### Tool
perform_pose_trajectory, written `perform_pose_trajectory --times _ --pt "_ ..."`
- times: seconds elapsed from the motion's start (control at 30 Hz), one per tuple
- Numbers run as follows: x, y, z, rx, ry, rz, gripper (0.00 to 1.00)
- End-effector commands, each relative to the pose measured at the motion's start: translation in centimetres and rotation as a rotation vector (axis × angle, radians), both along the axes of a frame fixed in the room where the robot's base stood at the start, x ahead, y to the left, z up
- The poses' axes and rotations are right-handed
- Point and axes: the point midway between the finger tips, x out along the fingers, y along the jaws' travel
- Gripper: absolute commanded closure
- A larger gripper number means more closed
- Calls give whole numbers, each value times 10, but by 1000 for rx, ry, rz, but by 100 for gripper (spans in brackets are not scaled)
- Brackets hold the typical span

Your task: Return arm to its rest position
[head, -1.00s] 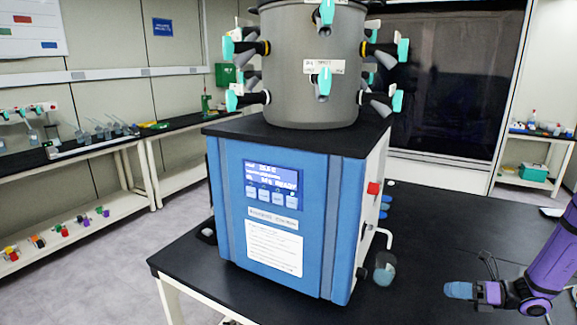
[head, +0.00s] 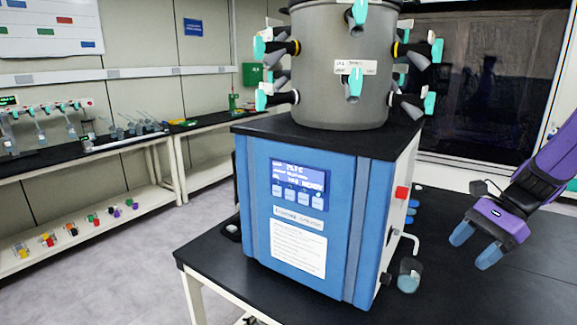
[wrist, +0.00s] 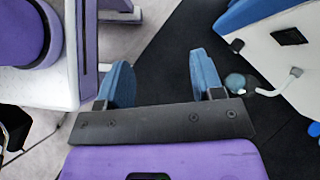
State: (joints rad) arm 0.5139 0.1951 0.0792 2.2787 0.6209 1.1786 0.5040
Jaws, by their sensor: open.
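My purple arm reaches in from the right edge of the head view. My gripper (head: 476,246) has two blue fingers that stand apart with nothing between them. It hangs over the black table, to the right of the blue freeze dryer (head: 340,215) and apart from it. In the wrist view, the fingers of my gripper (wrist: 163,82) are spread, with floor and the table edge beyond them. The dryer's white side (wrist: 285,65) shows at the upper right there.
A grey drum (head: 340,80) with several teal-handled valves tops the dryer. A glass flask (head: 410,274) and a bent white pipe (head: 410,240) sit by its right side. The black table (head: 480,300) is clear at the front right. Side benches (head: 90,165) line the left wall.

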Motion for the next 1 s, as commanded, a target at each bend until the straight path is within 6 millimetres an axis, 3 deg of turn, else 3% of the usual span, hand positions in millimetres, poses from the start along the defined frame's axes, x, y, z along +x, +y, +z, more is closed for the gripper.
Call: perform_pose_trajectory --times 0.1,0.4,1.0 --pt "-15 15 24 -95 -101 129 39" --pt "-57 44 73 -318 -349 451 39" --pt "-147 67 140 -740 -837 1035 39"
